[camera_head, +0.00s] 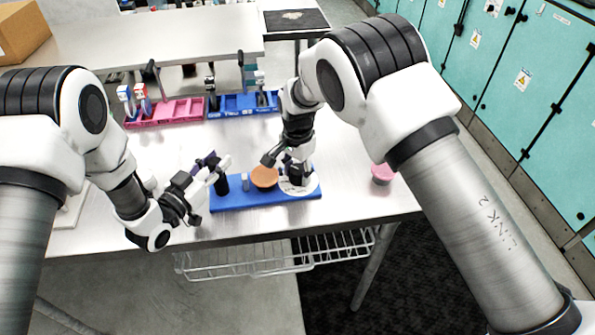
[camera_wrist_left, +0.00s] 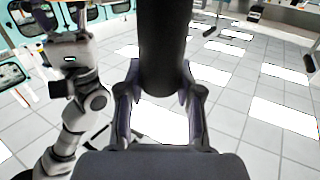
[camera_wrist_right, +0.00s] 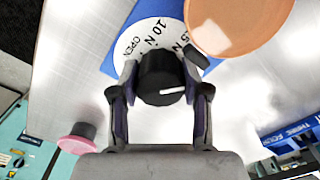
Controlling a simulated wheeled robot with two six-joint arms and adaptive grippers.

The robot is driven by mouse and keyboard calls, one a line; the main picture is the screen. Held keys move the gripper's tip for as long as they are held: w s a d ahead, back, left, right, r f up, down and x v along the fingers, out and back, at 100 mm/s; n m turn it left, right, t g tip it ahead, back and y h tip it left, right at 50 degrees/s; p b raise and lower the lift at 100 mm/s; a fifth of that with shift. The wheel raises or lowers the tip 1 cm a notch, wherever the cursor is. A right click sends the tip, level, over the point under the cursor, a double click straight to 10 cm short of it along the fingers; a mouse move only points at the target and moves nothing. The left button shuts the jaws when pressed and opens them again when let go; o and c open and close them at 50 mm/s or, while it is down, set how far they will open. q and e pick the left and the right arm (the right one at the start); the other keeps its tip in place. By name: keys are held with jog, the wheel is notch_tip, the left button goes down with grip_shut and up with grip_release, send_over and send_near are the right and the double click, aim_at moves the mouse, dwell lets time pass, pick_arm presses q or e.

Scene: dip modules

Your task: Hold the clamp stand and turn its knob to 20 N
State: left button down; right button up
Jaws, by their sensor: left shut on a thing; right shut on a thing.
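The clamp stand has a long blue base (camera_head: 236,201) on the table, with a black post (camera_head: 221,185), an orange-brown disc (camera_head: 264,177) and a white dial (camera_head: 312,186). My left gripper (camera_head: 217,178) is shut on the post, which stands between its fingers in the left wrist view (camera_wrist_left: 163,50). My right gripper (camera_head: 292,170) is shut on the black knob (camera_wrist_right: 158,72) over the dial. The knob's white pointer line points right in the right wrist view. "OPEN", "10 N" and a partly covered mark ending in "5 N" are readable; the gripper and knob hide other marks.
Pink (camera_head: 165,113) and blue (camera_head: 240,105) trays with upright devices stand at the back. The table's front edge is close to the base. Teal cabinets (camera_head: 520,95) line the right.

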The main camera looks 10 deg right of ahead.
aim_at(297, 169)
jog(key=shift+s+f+m, duration=0.1)
jog(key=shift+m, duration=0.4)
jog(key=o, duration=1.1)
jog(key=shift+o, duration=0.2)
notch_tip(297, 169, up, 12)
